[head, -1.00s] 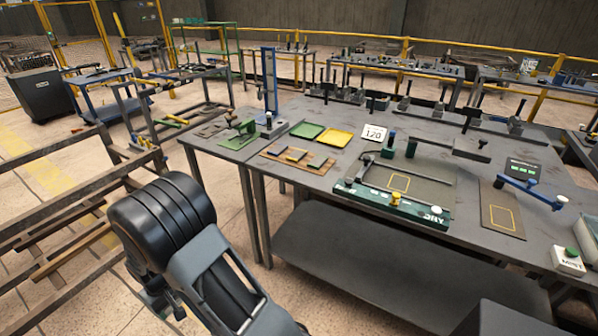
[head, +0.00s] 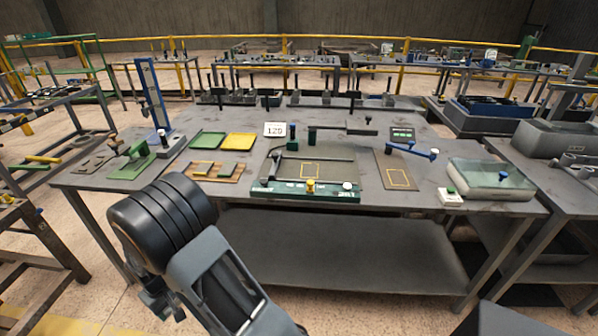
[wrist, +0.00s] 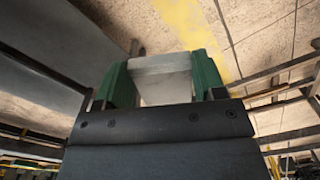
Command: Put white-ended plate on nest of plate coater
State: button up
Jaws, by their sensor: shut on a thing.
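In the wrist view my gripper (wrist: 164,76) has its green fingers shut on a pale grey-white plate (wrist: 162,90). In the head view my gripper (head: 162,305) is low at the left, in front of the table and partly hidden by my arm; the plate cannot be made out there. A station with a green front bar (head: 330,194) and a dark bed with a yellow rectangle (head: 310,170) stands mid-table, apart from my gripper. It looks like the plate coater, but I cannot read its label surely. A separate dark mat (head: 397,180) with a yellow rectangle lies to its right.
On the table (head: 235,193) are a green tray (head: 207,140), a yellow tray (head: 238,142), a wooden rack (head: 214,172), a green clamp (head: 132,168) and a blue stand (head: 152,95). A glass-topped box (head: 490,178) is at the right. A lower shelf (head: 330,250) sits beneath.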

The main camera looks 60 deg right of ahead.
aim_at(309, 170)
jog(key=z, duration=1.65)
